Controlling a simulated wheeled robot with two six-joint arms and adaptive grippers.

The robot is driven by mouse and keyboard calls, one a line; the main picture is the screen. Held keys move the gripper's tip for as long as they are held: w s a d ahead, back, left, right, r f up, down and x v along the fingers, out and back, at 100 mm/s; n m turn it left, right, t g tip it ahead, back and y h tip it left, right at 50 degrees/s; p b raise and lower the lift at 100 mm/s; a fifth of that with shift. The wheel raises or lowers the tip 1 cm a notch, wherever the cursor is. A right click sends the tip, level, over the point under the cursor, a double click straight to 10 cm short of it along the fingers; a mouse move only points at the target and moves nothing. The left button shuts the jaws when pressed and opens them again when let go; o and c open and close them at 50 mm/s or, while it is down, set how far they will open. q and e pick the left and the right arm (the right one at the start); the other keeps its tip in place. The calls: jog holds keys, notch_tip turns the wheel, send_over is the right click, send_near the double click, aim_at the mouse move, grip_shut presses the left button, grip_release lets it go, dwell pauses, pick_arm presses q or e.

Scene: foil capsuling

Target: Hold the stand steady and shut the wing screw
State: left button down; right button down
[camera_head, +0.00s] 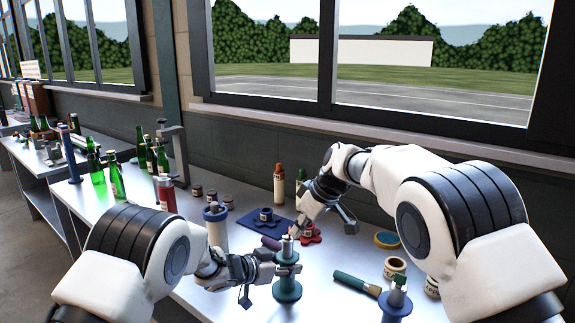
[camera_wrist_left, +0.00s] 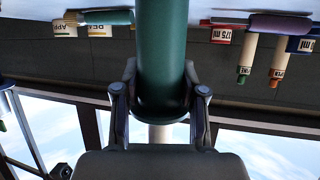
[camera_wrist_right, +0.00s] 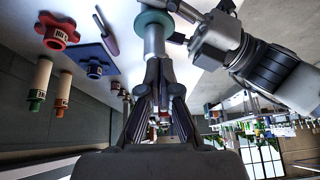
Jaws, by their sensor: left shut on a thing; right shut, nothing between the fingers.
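The green stand (camera_head: 287,290) stands upright on the table, with a wide round base and a pale top. My left gripper (camera_head: 284,270) is shut around its body from the left. In the left wrist view the green column (camera_wrist_left: 162,50) fills the space between the two fingers. My right gripper (camera_head: 294,230) is shut and empty, pointing down close above the stand's top. In the right wrist view the pale post (camera_wrist_right: 153,42) and teal disc (camera_wrist_right: 155,20) lie just beyond the closed fingertips. I cannot clearly make out the wing screw or its position.
A red holder (camera_head: 310,233), a blue plate (camera_head: 255,225) and a purple stick (camera_head: 270,242) lie behind the stand. A green-handled tool (camera_head: 355,282), a tape roll (camera_head: 387,240) and a blue stand (camera_head: 396,300) are to the right. Green bottles (camera_head: 115,180) stand far left.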

jog(key=shift+w, duration=0.15)
jog(key=shift+w+d, duration=0.35)
jog(key=shift+w, duration=0.15)
jog(key=shift+d, duration=0.1)
dwell(0.5)
jog(key=r, duration=0.6)
jog(key=shift+s+d, duration=0.1)
jog(key=shift+d, duration=0.3)
